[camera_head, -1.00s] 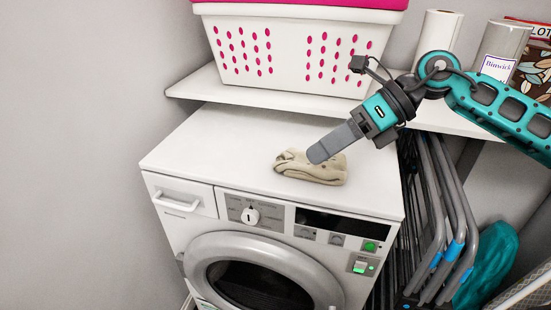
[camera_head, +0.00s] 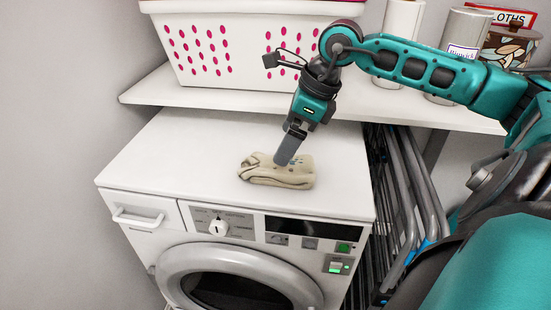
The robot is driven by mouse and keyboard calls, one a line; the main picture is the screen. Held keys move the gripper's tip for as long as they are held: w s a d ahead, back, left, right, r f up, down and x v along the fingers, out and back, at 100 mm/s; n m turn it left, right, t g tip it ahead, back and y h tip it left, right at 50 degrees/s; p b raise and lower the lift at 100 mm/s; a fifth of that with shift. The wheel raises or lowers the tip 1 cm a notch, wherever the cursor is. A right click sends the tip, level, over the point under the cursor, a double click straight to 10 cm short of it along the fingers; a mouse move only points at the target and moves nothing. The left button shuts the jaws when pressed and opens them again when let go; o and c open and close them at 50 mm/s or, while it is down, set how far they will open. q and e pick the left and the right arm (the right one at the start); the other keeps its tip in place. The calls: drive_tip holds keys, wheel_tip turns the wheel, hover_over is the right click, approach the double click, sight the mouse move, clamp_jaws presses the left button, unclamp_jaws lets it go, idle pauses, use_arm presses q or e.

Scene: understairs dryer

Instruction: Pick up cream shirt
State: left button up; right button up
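The cream shirt (camera_head: 270,175) lies folded in a small bundle on the white top of the dryer (camera_head: 180,160), near the front edge. My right gripper (camera_head: 284,158) comes down from above, its fingers pointing down at the back of the shirt. The fingertips overlap the shirt's upper edge in the picture. I cannot tell whether they touch it. The fingers line up in this view, so any gap between them is hidden. The shirt looks flat on the dryer top. My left gripper is not in view.
A white shelf (camera_head: 150,95) runs behind the dryer. It bears a white basket with pink holes (camera_head: 200,55), paper rolls (camera_head: 400,30) and tins (camera_head: 465,45). Folded grey metal racks (camera_head: 400,190) stand right of the dryer. The left dryer top is clear.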

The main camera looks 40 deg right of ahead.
sight(276, 168)
drive_tip(key=shift+w+a+f, duration=0.2)
drive_tip(key=shift+f, duration=0.65)
drive_tip(key=x, duration=0.3)
drive_tip(key=shift+s+f, duration=0.2)
drive_tip(key=shift+f, duration=0.15)
drive_tip(key=shift+w+a+f, duration=0.1)
drive_tip(key=shift+f, duration=0.25)
drive_tip(key=shift+w+f, duration=0.1)
drive_tip(key=shift+f, duration=0.1)
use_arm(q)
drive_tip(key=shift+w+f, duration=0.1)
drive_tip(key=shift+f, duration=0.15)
use_arm(e)
drive_tip(key=shift+c, duration=0.2)
